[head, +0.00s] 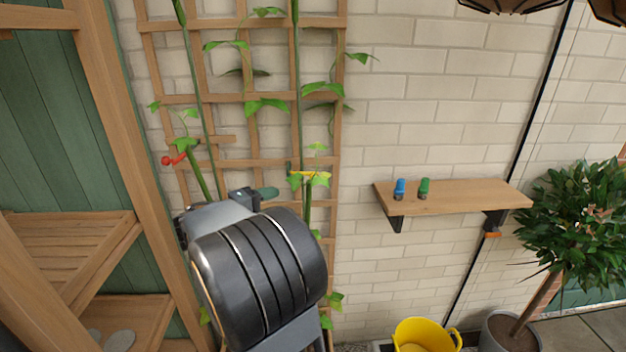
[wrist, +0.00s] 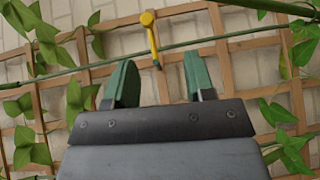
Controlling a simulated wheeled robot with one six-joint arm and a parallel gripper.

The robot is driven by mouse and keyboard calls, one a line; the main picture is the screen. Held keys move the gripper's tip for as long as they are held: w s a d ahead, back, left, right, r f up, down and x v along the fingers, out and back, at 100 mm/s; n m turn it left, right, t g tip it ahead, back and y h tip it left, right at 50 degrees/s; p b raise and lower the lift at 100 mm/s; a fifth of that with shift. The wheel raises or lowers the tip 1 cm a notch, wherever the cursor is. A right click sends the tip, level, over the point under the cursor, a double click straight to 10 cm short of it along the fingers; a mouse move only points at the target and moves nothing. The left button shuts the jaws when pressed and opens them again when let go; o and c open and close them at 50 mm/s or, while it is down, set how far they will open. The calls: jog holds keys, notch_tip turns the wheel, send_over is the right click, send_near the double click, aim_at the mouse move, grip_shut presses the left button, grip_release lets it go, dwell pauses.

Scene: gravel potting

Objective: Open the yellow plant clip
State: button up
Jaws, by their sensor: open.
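The yellow plant clip (head: 313,174) sits on the right-hand plant stem against the trellis in the head view. In the wrist view the yellow clip (wrist: 150,31) lies across the green stem (wrist: 215,39), just beyond my fingertips and between their lines. My gripper (wrist: 157,68) is open, with two green fingers apart and nothing between them. The fingers do not appear to touch the clip. In the head view one green fingertip shows just left of the clip, and my wrist hides the lower trellis. Whether the clip's jaws are shut is too small to tell.
A wooden trellis (head: 246,98) with leafy vines stands against the brick wall. A red clip (head: 174,159) is on the left stem. A shelf (head: 460,197) at right holds a blue clip (head: 399,187) and a green clip (head: 424,187). A yellow bucket (head: 428,334) stands below.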

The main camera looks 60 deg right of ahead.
aim_at(314, 179)
jog(key=shift+h, duration=0.5)
jog(key=shift+w+r+p+x, duration=0.15)
jog(key=shift+p+x, duration=0.45)
jog(key=shift+x, duration=1.85)
jog(key=shift+w+r+p+x, duration=0.15)
jog(key=shift+p+x, duration=0.45)
jog(key=shift+x, duration=1.85)
jog(key=shift+r+p+x, duration=0.2)
jog(key=shift+p+x, duration=0.4)
jog(key=shift+x, duration=1.8)
jog(key=shift+d, duration=0.1)
grip_shut()
